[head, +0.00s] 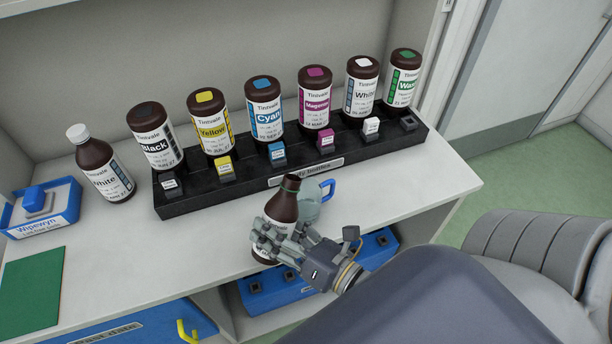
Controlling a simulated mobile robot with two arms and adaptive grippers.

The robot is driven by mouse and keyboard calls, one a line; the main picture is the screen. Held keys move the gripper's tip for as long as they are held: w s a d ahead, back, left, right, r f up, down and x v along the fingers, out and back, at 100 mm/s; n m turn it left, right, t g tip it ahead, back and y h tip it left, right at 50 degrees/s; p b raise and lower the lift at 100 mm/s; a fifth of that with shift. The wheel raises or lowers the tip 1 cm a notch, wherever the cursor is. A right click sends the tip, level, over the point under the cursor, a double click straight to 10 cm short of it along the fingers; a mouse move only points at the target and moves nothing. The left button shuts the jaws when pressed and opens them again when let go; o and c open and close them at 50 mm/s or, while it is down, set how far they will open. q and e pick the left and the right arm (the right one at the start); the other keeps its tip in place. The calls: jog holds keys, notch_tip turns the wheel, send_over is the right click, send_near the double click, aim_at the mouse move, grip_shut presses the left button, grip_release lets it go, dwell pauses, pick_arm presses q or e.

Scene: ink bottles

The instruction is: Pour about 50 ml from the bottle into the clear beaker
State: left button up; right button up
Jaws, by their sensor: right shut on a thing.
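A brown bottle (283,204) with a green ring at its neck stands out near the front edge of the counter. My right gripper (268,238) is shut on its lower body, and the fingers hide most of its label. The bottle looks nearly upright; I cannot tell whether its base touches the counter. The clear beaker (308,208) with a blue handle is just behind and to the right of the bottle, partly hidden by it. The liquid level in the beaker cannot be made out. My left gripper is not in view.
A black rack (226,196) with several labelled brown bottles runs along the back. A white-capped bottle (98,165) stands left of it. A blue wipes box (42,208) and green mat (32,288) are at far left. The counter between mat and held bottle is clear.

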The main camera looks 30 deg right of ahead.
aim_at(268, 217)
jog(key=shift+s+a+m+p, duration=0.1)
jog(key=shift+a+m+p, duration=0.1)
jog(key=shift+m, duration=0.3)
jog(key=shift+a+m+p, duration=0.1)
jog(key=shift+m+p, duration=0.1)
jog(key=shift+m, duration=0.3)
jog(key=shift+s+a+r+m+g+y+p, duration=0.15)
jog(key=shift+a+r+m+g+y+p, duration=0.3)
jog(key=shift+m+p, duration=0.5)
jog(key=r+m+p, duration=0.1)
jog(key=p, duration=0.1)
jog(key=r+m+p, duration=0.1)
jog(key=r+p, duration=0.1)
jog(key=r+m+p, duration=0.1)
jog(key=p, duration=0.2)
jog(key=shift+s+a+r+m, duration=0.15)
jog(key=shift+a+r+m, duration=0.1)
jog(key=shift+m, duration=0.1)
jog(key=shift+d+r+m+p, duration=0.25)
jog(key=shift+m+p, duration=0.15)
jog(key=shift+p, duration=0.4)
jog(key=shift+r+m+p, duration=0.4)
jog(key=shift+p, duration=0.45)
